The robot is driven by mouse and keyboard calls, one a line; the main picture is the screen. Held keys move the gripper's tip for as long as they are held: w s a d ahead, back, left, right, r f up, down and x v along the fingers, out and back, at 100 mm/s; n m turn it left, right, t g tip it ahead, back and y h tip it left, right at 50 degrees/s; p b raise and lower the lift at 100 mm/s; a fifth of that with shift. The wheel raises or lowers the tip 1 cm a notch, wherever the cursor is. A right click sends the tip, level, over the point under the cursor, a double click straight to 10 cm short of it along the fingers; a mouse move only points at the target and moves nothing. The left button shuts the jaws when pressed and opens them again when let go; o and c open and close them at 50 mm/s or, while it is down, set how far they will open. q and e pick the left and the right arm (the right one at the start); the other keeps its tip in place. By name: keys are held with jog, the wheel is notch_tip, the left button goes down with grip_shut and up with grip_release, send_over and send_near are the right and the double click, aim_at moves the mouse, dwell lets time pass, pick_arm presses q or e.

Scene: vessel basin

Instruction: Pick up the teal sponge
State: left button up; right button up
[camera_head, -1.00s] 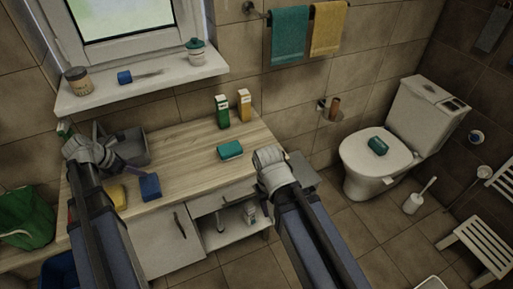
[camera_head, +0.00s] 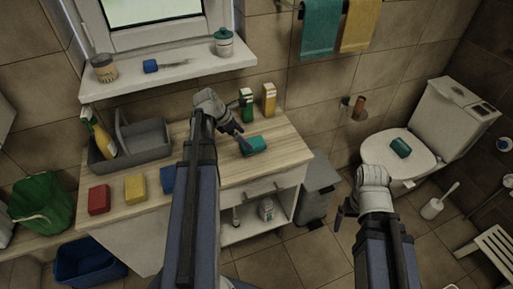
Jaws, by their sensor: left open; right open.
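The teal sponge (camera_head: 256,147) lies flat on the wooden counter (camera_head: 289,148), towards its right part. My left gripper (camera_head: 240,136) is open at the sponge's left end, its fingers pointing down and right. Its fingertips overlap the sponge's left end in the picture, and I cannot tell whether they touch it. A darker teal block (camera_head: 400,148) lies on the closed toilet lid. My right gripper (camera_head: 345,212) is open and empty over the floor, in front of the toilet.
A red sponge (camera_head: 99,200), a yellow sponge (camera_head: 135,188) and a partly hidden blue sponge (camera_head: 168,179) line the counter's front left. A grey caddy (camera_head: 148,142) stands behind them. A grey bin (camera_head: 319,186) stands right of the counter.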

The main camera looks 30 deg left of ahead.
aim_at(253, 142)
pick_arm(q)
jog(key=shift+w+b+x, duration=0.2)
jog(key=shift+b+x, duration=1.95)
jog(key=shift+x, duration=0.95)
jog(key=shift+d+r, duration=0.2)
jog(key=shift+r, duration=0.05)
jog(key=c, duration=1.4)
notch_tip(253, 142, up, 10)
jog(key=p, duration=1)
jog(key=shift+r, duration=0.1)
